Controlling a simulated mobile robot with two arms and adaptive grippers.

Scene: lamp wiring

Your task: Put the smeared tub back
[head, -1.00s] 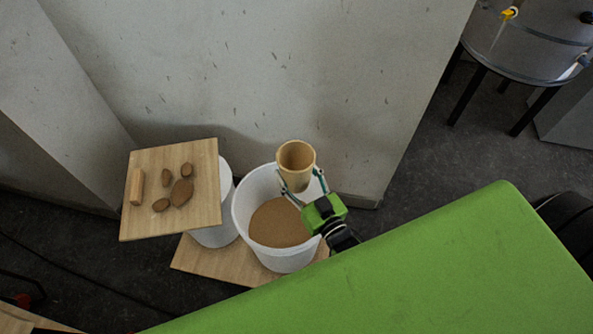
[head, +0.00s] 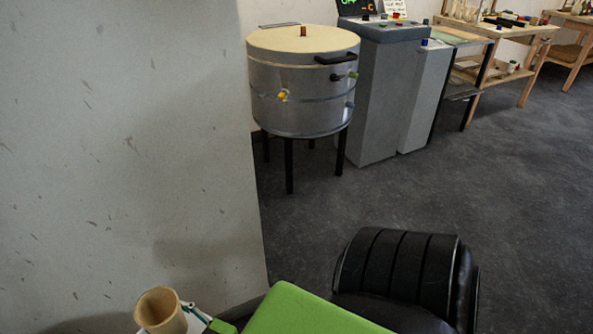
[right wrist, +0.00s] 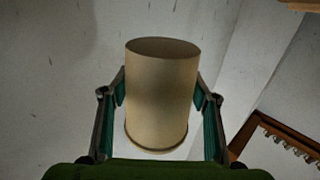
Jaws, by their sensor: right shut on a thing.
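A tan, cylindrical tub (head: 160,312) shows at the bottom left of the head view, its open rim facing up. It also fills the middle of the right wrist view (right wrist: 161,85). My right gripper (right wrist: 161,100) is shut on it, with one finger against each side. In the head view only a little of this gripper shows at the bottom edge, beside the tub. I cannot make out any smear on the tub. My left gripper is not in view.
A pale wall (head: 120,140) stands close behind the tub. A round metal kiln (head: 305,100) on black legs stands farther off, beside a grey cabinet (head: 385,95). Wooden benches (head: 500,55) are at the back right. The dark floor (head: 480,190) between is mostly clear.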

